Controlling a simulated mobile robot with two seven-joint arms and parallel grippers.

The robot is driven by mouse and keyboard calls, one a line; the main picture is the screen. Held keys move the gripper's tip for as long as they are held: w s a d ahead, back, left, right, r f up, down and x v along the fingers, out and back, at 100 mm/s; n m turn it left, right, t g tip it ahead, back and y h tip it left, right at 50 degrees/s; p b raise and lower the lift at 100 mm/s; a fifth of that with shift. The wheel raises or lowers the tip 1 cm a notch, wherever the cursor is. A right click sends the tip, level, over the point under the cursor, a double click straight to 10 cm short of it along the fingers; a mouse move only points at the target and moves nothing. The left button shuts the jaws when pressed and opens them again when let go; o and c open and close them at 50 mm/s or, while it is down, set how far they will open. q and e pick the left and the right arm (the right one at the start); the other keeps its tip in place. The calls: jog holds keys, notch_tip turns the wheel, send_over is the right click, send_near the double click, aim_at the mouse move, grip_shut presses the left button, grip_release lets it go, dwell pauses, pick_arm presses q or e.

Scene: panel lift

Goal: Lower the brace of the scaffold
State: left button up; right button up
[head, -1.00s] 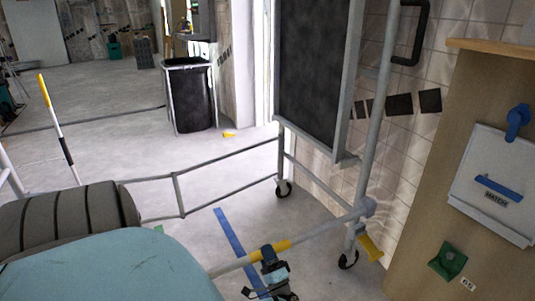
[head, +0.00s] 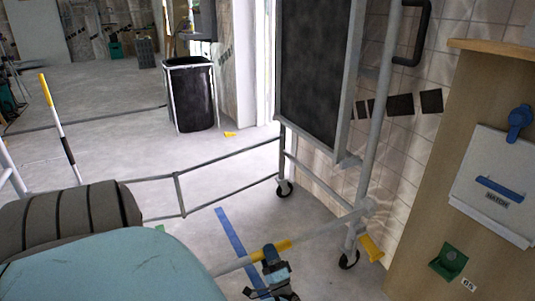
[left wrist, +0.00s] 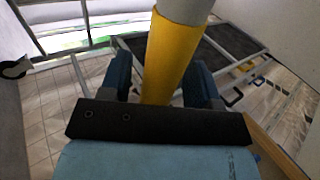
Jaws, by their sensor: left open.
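The brace (head: 325,232) is a grey bar with a yellow grip section (head: 283,246). It runs from a joint on the scaffold's near post down to the left, above the floor. The scaffold (head: 372,130) is a grey wheeled frame with a dark panel. My left gripper (head: 271,257) is at the yellow section. In the left wrist view the yellow section (left wrist: 170,60) lies between the two blue fingers of my left gripper (left wrist: 160,78), which are open around it. Whether either finger touches it I cannot tell. My right gripper is not in view.
A wooden cabinet (head: 430,150) with a white hatch, a blue handle and a green fitting stands close at the right. A black bin (head: 190,98) and a yellow-tipped pole (head: 58,128) stand farther left. A low grey rail crosses the floor, with open floor beyond it.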

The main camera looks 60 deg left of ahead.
pick_arm(q)
notch_tip(320, 180, up, 19)
jog(key=p, duration=0.8)
jog(key=shift+r, duration=0.2)
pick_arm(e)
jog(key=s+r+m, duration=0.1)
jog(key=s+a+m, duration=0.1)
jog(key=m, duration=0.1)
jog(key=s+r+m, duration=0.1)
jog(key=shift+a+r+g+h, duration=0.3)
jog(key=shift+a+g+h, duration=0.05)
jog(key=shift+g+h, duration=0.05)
pick_arm(q)
jog(key=shift+d+f, duration=0.1)
